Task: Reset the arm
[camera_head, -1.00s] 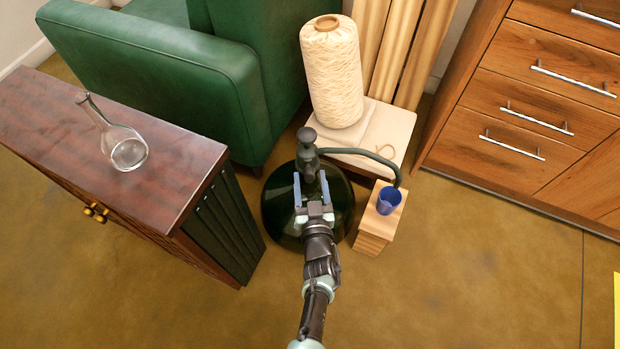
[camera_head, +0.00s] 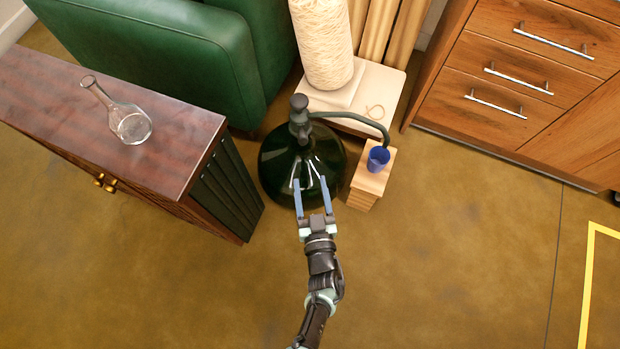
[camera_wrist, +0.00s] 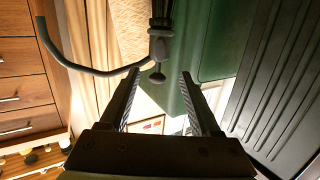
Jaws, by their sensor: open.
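My gripper (camera_head: 311,186) is open and empty, with its two fingers spread apart. In the head view it shows in front of the dark green glass bottle (camera_head: 275,165), which has a black pump top (camera_head: 300,112). In the wrist view my gripper (camera_wrist: 158,85) frames the pump's dark shaft and knob (camera_wrist: 157,52) beyond and between the fingertips. I see no contact between fingers and pump. A blue cup (camera_head: 378,159) stands on a small wooden block (camera_head: 367,187), under the end of the pump's hose (camera_head: 350,117).
A dark wooden cabinet (camera_head: 180,120) with a clear glass flask (camera_head: 128,122) stands at left. A green armchair (camera_head: 170,45) is behind it. A thread spool (camera_head: 322,40) stands at the back, and a drawer unit (camera_head: 530,80) at right. The floor (camera_head: 440,270) in front is open.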

